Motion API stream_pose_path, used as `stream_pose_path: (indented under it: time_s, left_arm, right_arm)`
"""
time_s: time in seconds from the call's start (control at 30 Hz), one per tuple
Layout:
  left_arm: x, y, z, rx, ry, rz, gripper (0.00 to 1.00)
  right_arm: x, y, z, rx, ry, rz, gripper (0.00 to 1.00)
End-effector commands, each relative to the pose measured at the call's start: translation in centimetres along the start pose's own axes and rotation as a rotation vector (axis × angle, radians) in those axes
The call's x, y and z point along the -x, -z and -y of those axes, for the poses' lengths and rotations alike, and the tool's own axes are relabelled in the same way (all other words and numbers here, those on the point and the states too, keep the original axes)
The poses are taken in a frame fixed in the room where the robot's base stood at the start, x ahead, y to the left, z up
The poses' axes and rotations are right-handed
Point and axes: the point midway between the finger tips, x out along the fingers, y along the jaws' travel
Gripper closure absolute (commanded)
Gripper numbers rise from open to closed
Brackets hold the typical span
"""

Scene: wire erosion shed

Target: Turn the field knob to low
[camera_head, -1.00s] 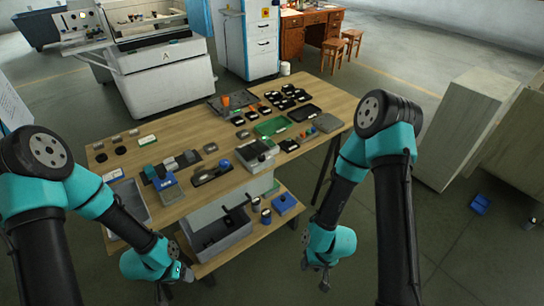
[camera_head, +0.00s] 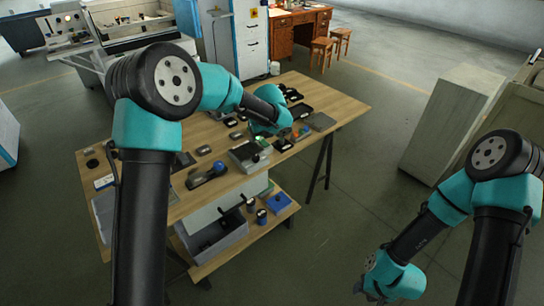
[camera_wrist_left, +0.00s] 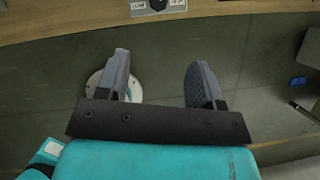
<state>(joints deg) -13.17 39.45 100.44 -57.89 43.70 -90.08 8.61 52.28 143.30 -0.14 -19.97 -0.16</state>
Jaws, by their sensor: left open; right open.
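My right gripper (camera_head: 363,286) is open and empty, low over the floor right of the bench.
A grey box with dark top parts (camera_head: 248,157) and a dark base with a blue ball (camera_head: 208,176) stand on the bench. A grey bin (camera_head: 215,235) and a blue box (camera_head: 278,203) are on the lower shelf. Grey cabinets (camera_head: 450,125) stand at right.

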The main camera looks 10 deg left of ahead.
Motion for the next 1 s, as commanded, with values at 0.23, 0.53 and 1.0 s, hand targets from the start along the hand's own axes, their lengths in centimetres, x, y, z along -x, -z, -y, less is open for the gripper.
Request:
stream_pose_path:
  time_s: [0.23, 0.53, 1.0]
  left_arm:
    - [-0.1, 0.0, 0.0, 0.001, 0.000, -0.002, 0.39]
    - [-1.8, 0.1, -0.1, 0.003, -0.002, -0.003, 0.39]
    - [-9.5, 0.2, -0.1, 0.003, -0.002, -0.006, 0.39]
  right_arm:
    - [0.0, 0.0, 0.0, 0.001, 0.000, 0.000, 0.57]
    - [0.0, 0.0, 0.0, 0.000, 0.000, 0.000, 0.57]
    - [0.0, 0.0, 0.0, 0.000, 0.000, 0.000, 0.57]
